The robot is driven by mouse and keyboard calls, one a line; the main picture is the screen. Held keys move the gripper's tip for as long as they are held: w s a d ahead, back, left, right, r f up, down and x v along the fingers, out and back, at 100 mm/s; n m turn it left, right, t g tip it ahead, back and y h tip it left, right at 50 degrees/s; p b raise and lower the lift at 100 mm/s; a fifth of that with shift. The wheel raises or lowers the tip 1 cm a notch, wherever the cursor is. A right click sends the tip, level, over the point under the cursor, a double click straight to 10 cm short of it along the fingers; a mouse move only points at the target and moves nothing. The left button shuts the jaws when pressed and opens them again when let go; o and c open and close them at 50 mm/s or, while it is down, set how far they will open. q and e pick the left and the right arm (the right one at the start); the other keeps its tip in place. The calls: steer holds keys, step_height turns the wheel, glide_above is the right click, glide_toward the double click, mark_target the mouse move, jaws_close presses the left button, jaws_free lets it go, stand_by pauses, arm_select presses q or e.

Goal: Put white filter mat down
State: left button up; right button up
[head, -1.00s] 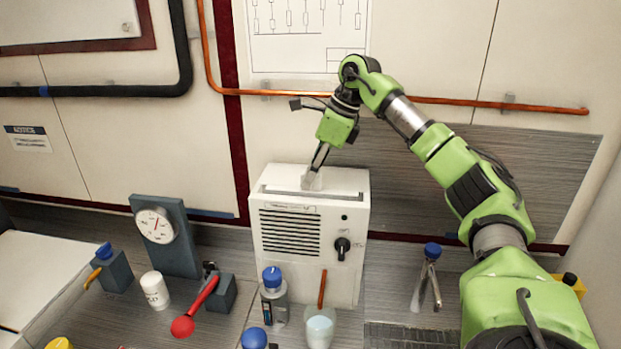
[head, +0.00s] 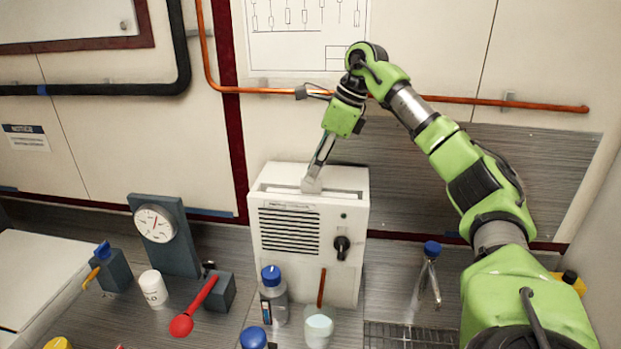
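My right gripper (head: 312,184) reaches down from above to the top of a white box unit (head: 350,222). Its pale fingertips are at the dark slot (head: 340,192) along the unit's top. The fingers are seen nearly edge-on, so I cannot tell whether they are open or shut on something. I cannot make out the white filter mat clearly against the white unit; any part between the fingertips or inside the slot is hidden. My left gripper is not in view.
The unit has a front grille (head: 290,230) and a black knob (head: 341,246). Before it stand a blue-capped bottle (head: 275,302) and a beaker (head: 319,326). An orange pipe (head: 455,101) runs behind my arm.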

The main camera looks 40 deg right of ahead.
steer(key=v, duration=0.9)
